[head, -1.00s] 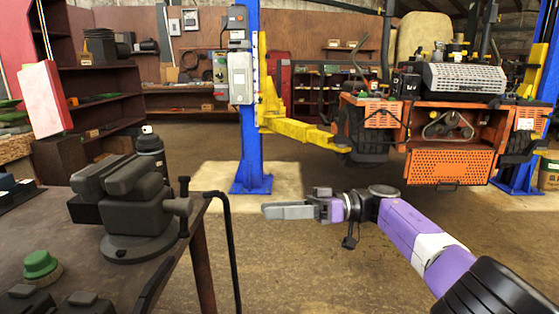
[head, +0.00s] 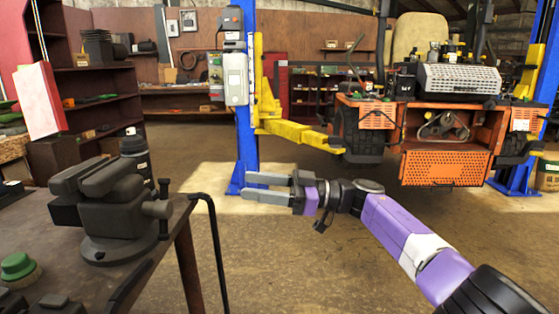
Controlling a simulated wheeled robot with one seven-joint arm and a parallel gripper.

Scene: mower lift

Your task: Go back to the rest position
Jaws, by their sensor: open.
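My gripper (head: 268,187) is in the middle of the head view, at the end of my purple and white arm. Its two grey fingers point left and stand apart, with nothing between them. It is in the air in front of the foot of the blue lift post (head: 246,110), to the right of the workbench (head: 150,262). My arm reaches in from the lower right corner. No rest position is marked in view.
An orange mower (head: 445,160) is behind my arm, near the yellow lift arm (head: 300,131). Open floor lies below my gripper.

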